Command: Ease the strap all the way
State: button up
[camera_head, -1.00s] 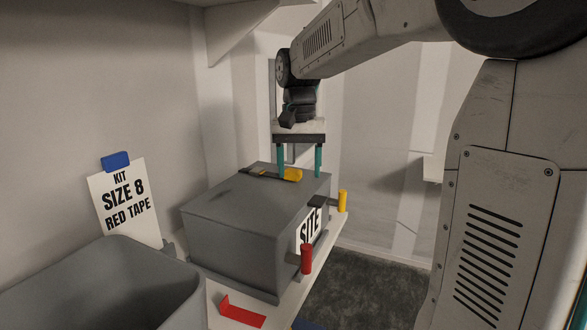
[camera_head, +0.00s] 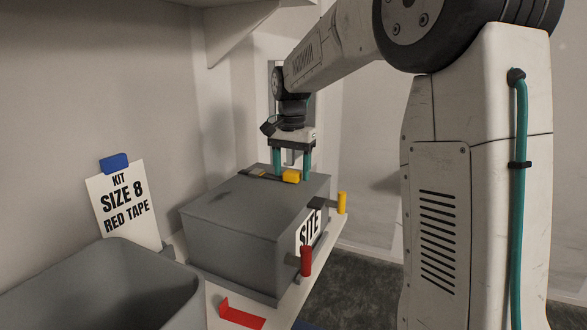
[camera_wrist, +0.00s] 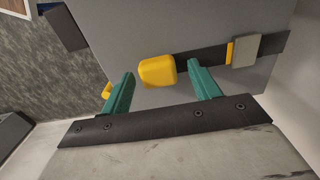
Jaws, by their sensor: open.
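A dark strap (camera_wrist: 210,58) runs across the lid of a grey case (camera_head: 235,205). At one end of the strap is a yellow tab (camera_head: 291,176), which also shows in the wrist view (camera_wrist: 157,71). At the other end is a grey buckle with a yellow edge (camera_wrist: 258,50). My gripper (camera_head: 292,177) is open just above the lid, with its teal fingers on either side of the yellow tab. In the wrist view the gripper (camera_wrist: 160,85) has the tab between its fingertips and a little beyond them. Contact cannot be told.
The case stands on a pale shelf with a red handle (camera_head: 306,261) and a yellow handle (camera_head: 342,203) at its front. A grey bin (camera_head: 150,290) is at the lower left, by a card reading "KIT SIZE 8 RED TAPE" (camera_head: 123,203).

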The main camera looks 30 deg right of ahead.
aim_at(272, 178)
jog(key=shift+f, duration=0.1)
grip_shut()
jog(key=w+a, duration=0.2)
jog(key=w, duration=0.1)
jog(key=w+a, duration=0.1)
jog(key=shift+w, duration=0.4)
grip_release()
notch_tip(272, 178, up, 8)
dwell(0.4)
jog(key=shift+s, duration=0.1)
